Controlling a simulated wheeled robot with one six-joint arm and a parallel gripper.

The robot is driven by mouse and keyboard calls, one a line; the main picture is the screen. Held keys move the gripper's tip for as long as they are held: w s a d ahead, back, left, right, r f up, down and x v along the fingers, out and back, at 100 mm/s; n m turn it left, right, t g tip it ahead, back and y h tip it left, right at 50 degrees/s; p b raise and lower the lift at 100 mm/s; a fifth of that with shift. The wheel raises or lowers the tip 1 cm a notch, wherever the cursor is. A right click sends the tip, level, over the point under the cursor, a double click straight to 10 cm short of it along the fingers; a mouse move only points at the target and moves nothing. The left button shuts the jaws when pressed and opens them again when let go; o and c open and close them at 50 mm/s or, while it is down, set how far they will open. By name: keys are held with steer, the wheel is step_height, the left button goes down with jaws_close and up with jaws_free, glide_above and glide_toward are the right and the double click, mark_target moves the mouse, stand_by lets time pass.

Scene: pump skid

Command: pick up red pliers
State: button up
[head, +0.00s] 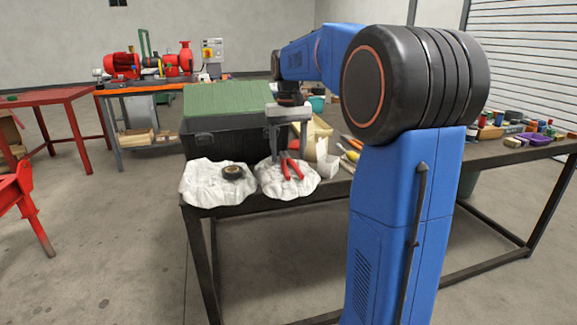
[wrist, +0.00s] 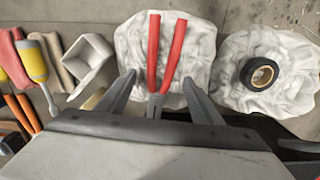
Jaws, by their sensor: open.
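The red pliers (head: 288,168) lie on a white crumpled cloth (head: 304,184) near the front edge of the dark table. In the wrist view the pliers' red handles (wrist: 165,45) point away from my gripper (wrist: 158,88), and the grey head lies between its fingers. My gripper (head: 287,148) is open, one finger on each side of the pliers, with a gap to each. It appears to be above them; I cannot tell the exact height. Part of the pliers' head is hidden by the gripper in the head view.
A second white cloth (head: 205,190) with a black tape roll (head: 232,172) lies to the left. A dark case with a green lid (head: 228,98) stands behind. A white angular piece (wrist: 90,62), a yellow-handled tool (wrist: 36,64) and orange-handled tools (wrist: 22,112) lie beside the pliers' cloth.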

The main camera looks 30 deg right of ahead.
steer(key=shift+f, duration=1)
steer(key=c, duration=1)
